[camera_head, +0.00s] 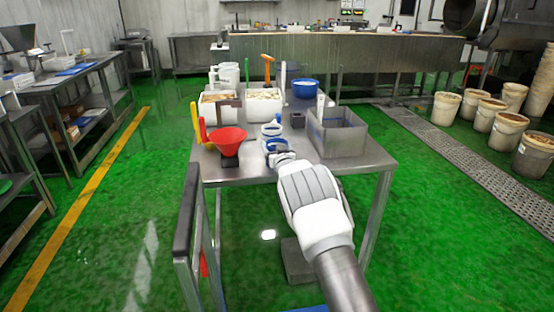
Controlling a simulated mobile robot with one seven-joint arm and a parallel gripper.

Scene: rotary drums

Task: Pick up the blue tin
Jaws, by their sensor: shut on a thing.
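The blue tin (275,146) is small, with a blue rim, and is at the near edge of the steel table (240,168). My gripper (279,154) reaches it from the front and is shut on it. My white wrist covers part of the near side, so the fingers are hard to make out. I cannot tell whether the tin touches the table top. A similar small container with blue on it (271,130) stands just behind.
Behind are white tubs with pale contents (263,104) and a blue bowl (305,89). Yellow and red handles (196,122) rise at the left edge.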

